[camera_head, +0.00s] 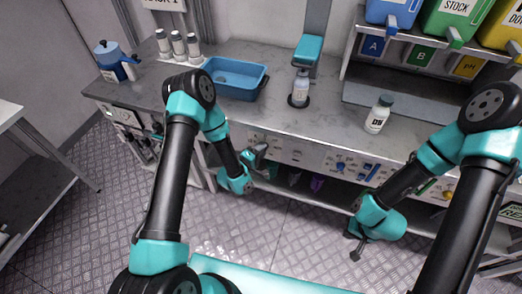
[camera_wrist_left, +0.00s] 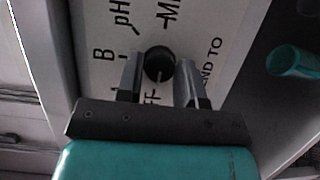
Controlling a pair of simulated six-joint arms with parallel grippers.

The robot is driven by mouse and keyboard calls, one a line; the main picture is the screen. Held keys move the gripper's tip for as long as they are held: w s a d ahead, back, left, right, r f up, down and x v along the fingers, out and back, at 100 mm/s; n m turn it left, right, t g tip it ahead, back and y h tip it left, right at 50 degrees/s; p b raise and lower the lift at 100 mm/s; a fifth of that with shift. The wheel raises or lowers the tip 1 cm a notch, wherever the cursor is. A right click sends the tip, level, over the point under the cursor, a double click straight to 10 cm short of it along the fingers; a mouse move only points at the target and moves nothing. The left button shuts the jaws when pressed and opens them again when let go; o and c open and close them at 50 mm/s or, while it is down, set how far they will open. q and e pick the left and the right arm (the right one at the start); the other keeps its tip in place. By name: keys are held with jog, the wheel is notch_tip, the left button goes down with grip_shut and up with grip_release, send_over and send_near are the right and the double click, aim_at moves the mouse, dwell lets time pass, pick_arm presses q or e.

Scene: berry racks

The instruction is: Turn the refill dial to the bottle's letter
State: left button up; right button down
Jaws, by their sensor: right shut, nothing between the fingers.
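The refill dial (camera_wrist_left: 159,64) is a round black knob on a white panel in the left wrist view. Its pale pointer line points down toward partly hidden letters ending in "FF". "B", "pH" and a cut-off "M" stand around it. My left gripper (camera_head: 258,157) is at the bench's front panel; in the left wrist view its fingers (camera_wrist_left: 160,82) stand apart on either side of the dial. A white bottle (camera_head: 300,88) stands upright on a dark round pad under a teal spout; its letter is too small to read. My right gripper (camera_head: 357,247) is shut and empty before the bench.
Another labelled white bottle (camera_head: 377,114) stands on the bench (camera_head: 335,119) at the right. A blue tray (camera_head: 236,78), several small bottles (camera_head: 179,46) and a blue jug (camera_head: 108,60) stand left. Blue, green and yellow containers (camera_head: 455,22) sit on a rack marked A, B, pH.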

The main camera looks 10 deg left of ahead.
pick_arm(q)
jog(key=c, duration=0.4)
jog(key=shift+m, duration=0.4)
jog(key=shift+d+r+m+g+y, duration=0.15)
jog(key=shift+m+g+y, duration=0.45)
jog(key=shift+m, duration=1)
jog(key=shift+a+r+m+g+y, duration=0.1)
jog(key=shift+m+g+y, duration=0.2)
jog(key=shift+m+y, duration=0.9)
jog(key=shift+m+h, duration=0.4)
jog(key=o, duration=0.9)
